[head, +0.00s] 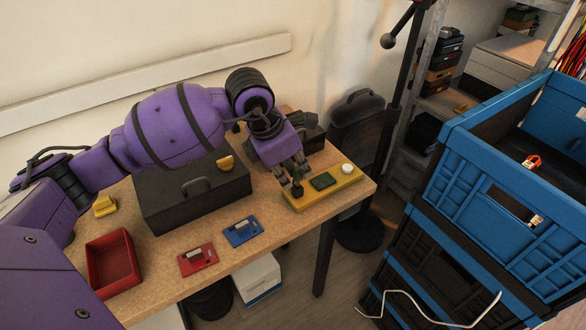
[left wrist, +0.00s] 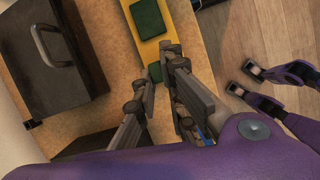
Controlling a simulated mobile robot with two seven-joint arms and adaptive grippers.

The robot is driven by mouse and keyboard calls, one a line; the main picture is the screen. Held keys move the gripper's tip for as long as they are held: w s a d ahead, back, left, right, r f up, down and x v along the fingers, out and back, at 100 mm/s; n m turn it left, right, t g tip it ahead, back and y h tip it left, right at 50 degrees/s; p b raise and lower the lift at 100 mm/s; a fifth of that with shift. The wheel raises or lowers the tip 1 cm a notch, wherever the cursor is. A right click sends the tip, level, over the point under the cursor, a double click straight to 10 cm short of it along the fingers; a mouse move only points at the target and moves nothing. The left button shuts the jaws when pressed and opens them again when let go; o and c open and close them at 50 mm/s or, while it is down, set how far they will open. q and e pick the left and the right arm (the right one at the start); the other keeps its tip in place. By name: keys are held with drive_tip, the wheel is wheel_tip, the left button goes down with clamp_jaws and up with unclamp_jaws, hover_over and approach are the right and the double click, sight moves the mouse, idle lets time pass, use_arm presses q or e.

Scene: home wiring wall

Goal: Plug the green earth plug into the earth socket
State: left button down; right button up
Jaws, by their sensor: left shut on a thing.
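A yellow board (head: 337,189) lies near the right end of the wooden table. It carries a flat dark green block (head: 323,181) and a round white piece (head: 347,168). The green block also shows in the left wrist view (left wrist: 146,18). My left gripper (head: 298,187) is low over the board's left end, beside the green block. Its fingers are shut on a small green piece (left wrist: 155,73), which looks like the earth plug; the fingers hide much of it. I cannot tell whether it touches the board. My right gripper (left wrist: 243,80) shows only in the left wrist view, fingers apart and empty.
A dark toolbox (head: 165,205) stands left of the board. A red plate (head: 198,260), a blue plate (head: 241,232) and a red tray (head: 112,265) lie along the front edge. Blue crates (head: 510,185) are stacked to the right, off the table.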

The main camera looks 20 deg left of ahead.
use_arm(q)
drive_tip(key=shift+f, duration=0.6)
use_arm(e)
drive_tip(key=shift+s+f, duration=0.55)
drive_tip(key=shift+s, duration=0.15)
use_arm(q)
drive_tip(key=shift+f+b, duration=0.2)
drive_tip(key=shift+b, duration=0.15)
use_arm(e)
drive_tip(key=shift+f, duration=0.15)
use_arm(q)
drive_tip(key=shift+f, duration=0.4)
use_arm(e)
drive_tip(key=shift+w+f, duration=0.1)
drive_tip(key=shift+w, duration=0.15)
use_arm(q)
drive_tip(key=c, duration=1.7)
unclamp_jaws()
drive_tip(key=shift+c, duration=0.2)
drive_tip(key=shift+r, duration=0.1)
drive_tip(key=v, duration=1.2)
use_arm(e)
drive_tip(key=shift+s+f, duration=0.1)
drive_tip(key=shift+s, duration=0.15)
use_arm(q)
drive_tip(key=shift+o, duration=0.4)
